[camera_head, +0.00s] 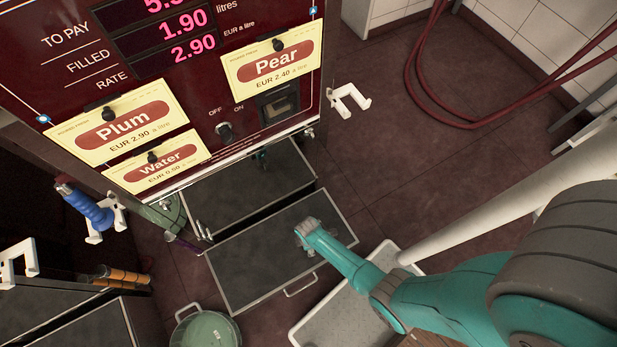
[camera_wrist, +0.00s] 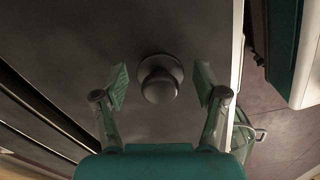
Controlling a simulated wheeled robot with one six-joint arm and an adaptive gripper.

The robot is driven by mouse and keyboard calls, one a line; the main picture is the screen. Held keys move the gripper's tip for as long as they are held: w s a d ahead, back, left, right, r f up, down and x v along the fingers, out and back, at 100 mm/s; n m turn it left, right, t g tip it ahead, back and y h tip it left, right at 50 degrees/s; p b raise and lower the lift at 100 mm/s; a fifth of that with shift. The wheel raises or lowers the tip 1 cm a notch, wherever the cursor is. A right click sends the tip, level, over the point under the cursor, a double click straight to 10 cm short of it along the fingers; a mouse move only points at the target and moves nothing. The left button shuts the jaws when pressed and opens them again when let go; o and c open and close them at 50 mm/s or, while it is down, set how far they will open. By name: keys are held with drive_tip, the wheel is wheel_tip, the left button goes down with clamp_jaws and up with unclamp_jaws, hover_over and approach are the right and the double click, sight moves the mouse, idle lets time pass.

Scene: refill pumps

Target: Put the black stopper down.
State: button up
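The black stopper (camera_wrist: 160,86), a dark round knob on a wider disc, shows in the wrist view against the dark panel (camera_wrist: 195,30). My gripper (camera_wrist: 161,82) is open, with one finger on each side of the stopper and a visible gap to both. The stopper appears to rest on the panel; exact contact is hard to tell. In the head view my gripper (camera_head: 304,231) is low over the grey-edged dark panel (camera_head: 250,270) in front of the pump. I cannot make out the stopper there.
The pump front (camera_head: 60,75) with Plum, Water and Pear plates stands behind. A green bucket (camera_head: 205,330) is at the panel's front left and a white tray (camera_head: 335,310) at its right. A blue-handled nozzle (camera_head: 90,208) hangs left. Red hose (camera_head: 415,85) lies at the back right.

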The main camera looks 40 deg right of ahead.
drive_tip(key=s+r+m+t, duration=0.4)
drive_tip(key=s+r+t, duration=0.1)
drive_tip(key=r, duration=1.4)
drive_tip(key=s+r+m+t, duration=0.4)
drive_tip(key=s+r+t, duration=0.1)
drive_tip(key=r, duration=1.4)
drive_tip(key=s+r+m+t, duration=0.4)
drive_tip(key=s+r, duration=0.3)
drive_tip(key=r, duration=1.2)
drive_tip(key=shift+s+m+t, duration=0.25)
drive_tip(key=shift+m+t, duration=0.15)
drive_tip(key=shift+t, duration=0.1)
